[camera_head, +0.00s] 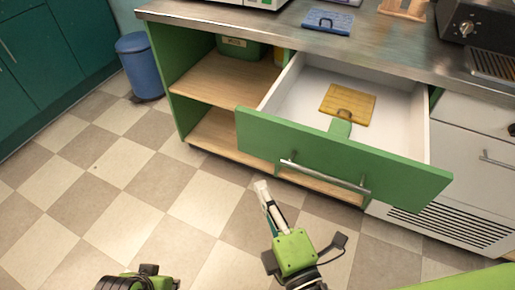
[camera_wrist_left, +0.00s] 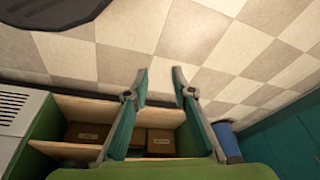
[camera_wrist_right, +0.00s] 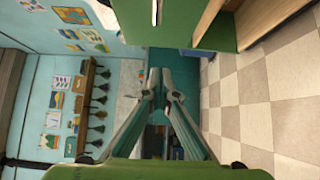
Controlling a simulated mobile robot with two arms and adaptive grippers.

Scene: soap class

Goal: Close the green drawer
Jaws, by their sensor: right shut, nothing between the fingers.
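The green drawer (camera_head: 400,179) is pulled well out from under the counter, its white inside showing. A metal bar handle (camera_head: 325,177) runs along its front. My right gripper (camera_head: 262,187) is shut and empty, in front of and below the drawer's left half, apart from the handle. In the right wrist view the right fingertips (camera_wrist_right: 160,76) are together, and a green panel that looks like the drawer front (camera_wrist_right: 180,22) is at the top. My left gripper (camera_wrist_left: 162,82) is open and empty, with floor between its fingertips; its fingers are out of the head view.
A wooden board (camera_head: 347,103) and a green object (camera_head: 341,127) lie in the drawer. Open shelves (camera_head: 215,83) are to its left, a white vented unit (camera_head: 465,160) to its right. A blue bin (camera_head: 139,66) stands further left. The checkered floor (camera_head: 130,190) is clear.

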